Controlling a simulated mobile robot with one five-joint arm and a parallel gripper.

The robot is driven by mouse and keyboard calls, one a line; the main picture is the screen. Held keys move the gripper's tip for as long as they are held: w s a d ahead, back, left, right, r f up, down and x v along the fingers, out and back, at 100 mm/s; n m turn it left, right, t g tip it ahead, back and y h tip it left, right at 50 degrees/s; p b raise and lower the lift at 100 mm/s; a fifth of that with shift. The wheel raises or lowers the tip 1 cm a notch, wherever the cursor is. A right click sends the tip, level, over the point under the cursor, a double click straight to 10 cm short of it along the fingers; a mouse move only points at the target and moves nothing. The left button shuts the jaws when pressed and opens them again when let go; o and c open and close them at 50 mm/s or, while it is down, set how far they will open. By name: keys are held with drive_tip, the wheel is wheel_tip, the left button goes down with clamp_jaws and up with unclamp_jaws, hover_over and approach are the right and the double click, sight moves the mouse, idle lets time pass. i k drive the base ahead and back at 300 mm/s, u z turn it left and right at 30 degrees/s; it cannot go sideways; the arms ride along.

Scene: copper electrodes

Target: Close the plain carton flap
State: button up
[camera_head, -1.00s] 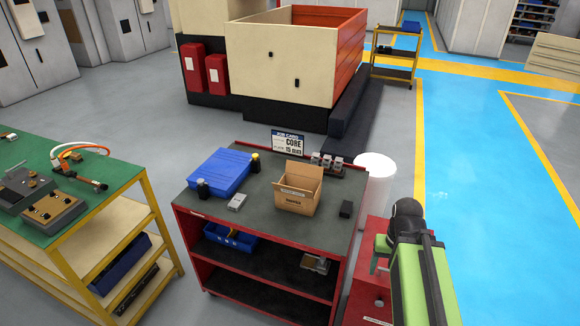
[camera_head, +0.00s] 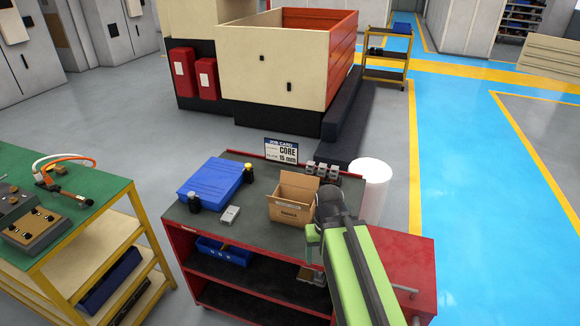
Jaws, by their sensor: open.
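The brown cardboard carton (camera_head: 288,212) stands on the dark top of the red cart, with a dark printed mark on its front. Its top is open, and a flap (camera_head: 298,186) stands raised at the back. My gripper (camera_head: 314,240), at the end of my green and black arm, is just right of and in front of the carton in the picture. The jaws are open and hold nothing that I can see. My arm hides part of the gripper and of the cart's right side. I cannot tell whether the gripper touches the carton.
On the cart top (camera_head: 240,230) are a blue case (camera_head: 213,180), small dark bottles (camera_head: 194,203), a grey block (camera_head: 230,214), a job card (camera_head: 281,151) and small metal parts (camera_head: 322,170). A white cylinder (camera_head: 371,185) stands behind right. A green-topped bench (camera_head: 85,190) is left.

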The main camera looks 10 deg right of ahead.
sight(286, 178)
drive_tip(key=i, duration=0.65)
drive_tip(key=z, duration=0.05)
drive_tip(key=k, duration=0.6)
drive_tip(key=u, duration=2.4)
drive_tip(key=k, duration=1.55)
drive_tip(key=z, duration=0.8)
drive_tip(key=i, duration=1)
drive_tip(key=u, duration=0.1)
